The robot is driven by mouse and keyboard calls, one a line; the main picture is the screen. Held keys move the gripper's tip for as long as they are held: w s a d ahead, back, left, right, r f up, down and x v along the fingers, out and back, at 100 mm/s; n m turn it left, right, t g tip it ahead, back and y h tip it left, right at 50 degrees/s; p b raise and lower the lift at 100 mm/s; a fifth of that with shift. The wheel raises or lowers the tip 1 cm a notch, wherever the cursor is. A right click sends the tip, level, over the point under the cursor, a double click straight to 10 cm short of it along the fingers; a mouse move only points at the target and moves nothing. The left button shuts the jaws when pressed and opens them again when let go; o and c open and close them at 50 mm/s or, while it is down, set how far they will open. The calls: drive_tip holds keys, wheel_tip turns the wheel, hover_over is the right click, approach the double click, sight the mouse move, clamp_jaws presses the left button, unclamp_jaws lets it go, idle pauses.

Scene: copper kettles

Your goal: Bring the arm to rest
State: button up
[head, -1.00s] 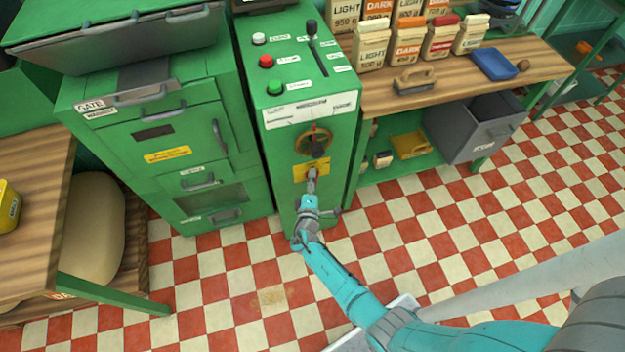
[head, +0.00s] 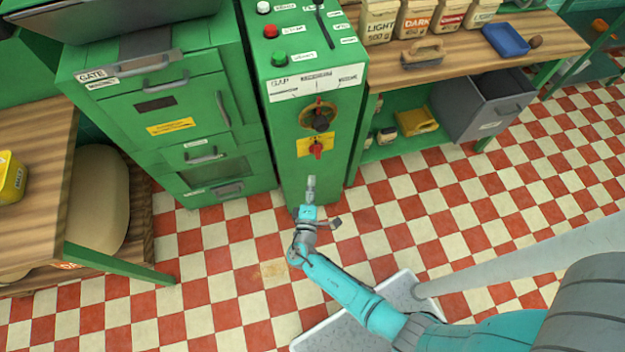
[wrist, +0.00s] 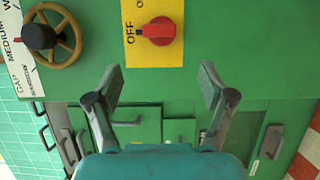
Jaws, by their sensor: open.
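My gripper (head: 311,184) is in front of the narrow green control cabinet (head: 335,115), below its red switch, and holds nothing. In the wrist view my gripper (wrist: 160,88) shows two fingers spread apart with a clear gap. The red rotary switch (wrist: 159,31) on its yellow plate lies beyond the fingertips, apart from them, beside the word OFF. It also shows in the head view (head: 317,149). My turquoise arm reaches in from the lower right of the head view.
A brass handwheel (head: 319,118) sits above the switch. A green machine with drawers (head: 170,130) stands left. A wooden bench (head: 470,62) with bags and a grey bin (head: 480,104) is right. A wooden table (head: 35,190) is far left. The checkered floor (head: 420,210) is largely clear.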

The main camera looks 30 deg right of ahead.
idle(0.5)
drive_tip(key=s+d+f+m+g+y, duration=0.1)
drive_tip(key=s+f+g+y, duration=0.15)
drive_tip(key=s, duration=0.75)
drive_tip(key=s+d+f+m+g+y, duration=0.1)
drive_tip(key=s+d+f+g+y, duration=0.2)
drive_tip(key=s, duration=0.6)
drive_tip(key=s+a+r+m+t+y, duration=0.1)
drive_tip(key=s+a+r+m+y, duration=0.35)
drive_tip(key=s, duration=0.55)
drive_tip(key=s+a+r+m+t, duration=0.1)
drive_tip(key=s+r+m+t, duration=0.1)
drive_tip(key=r, duration=1.2)
drive_tip(key=s+a+r+m+t, duration=0.2)
drive_tip(key=s+r+t, duration=0.1)
drive_tip(key=r, duration=1.2)
drive_tip(key=shift+s+a+r+y, duration=0.25)
drive_tip(key=shift+s+y, duration=0.15)
drive_tip(key=shift+s, duration=0.1)
